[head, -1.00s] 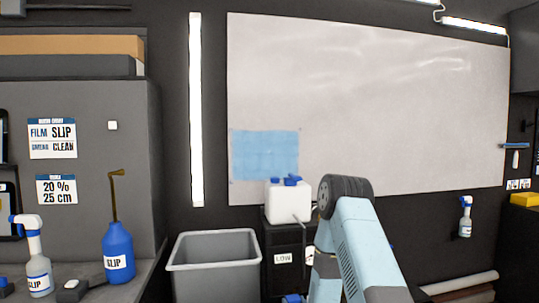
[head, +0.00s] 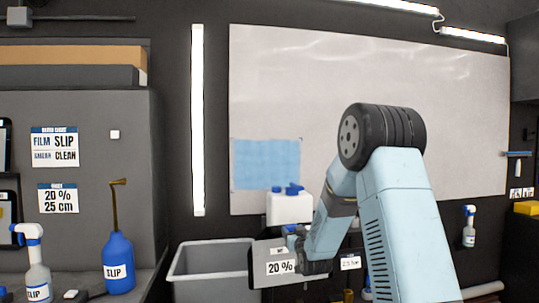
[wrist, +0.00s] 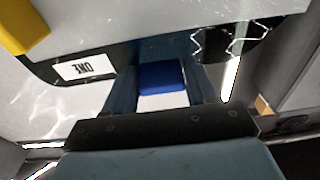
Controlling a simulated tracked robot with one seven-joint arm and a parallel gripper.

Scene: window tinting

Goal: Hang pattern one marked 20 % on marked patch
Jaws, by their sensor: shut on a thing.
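The pattern (head: 262,250) is a grey panel with a white "20 %" label, held low in front of the grey bin in the head view. In the wrist view a label reading "ONE", upside down, shows on the dark edge of the panel (wrist: 125,57). My gripper (head: 297,244) is shut on the pattern; in the wrist view its two fingers (wrist: 163,80) stand either side of a blue block, seemingly the panel's grip. The marked patch (head: 265,164) is a light blue square at the lower left of the large pale board (head: 370,90). The panel is below the patch and apart from it.
A white canister (head: 288,208) with blue caps stands just below the patch. A grey bin (head: 205,275) is at lower left. A blue SLIP bottle (head: 118,262) and a spray bottle (head: 37,275) stand on the left counter. The board's face is otherwise bare.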

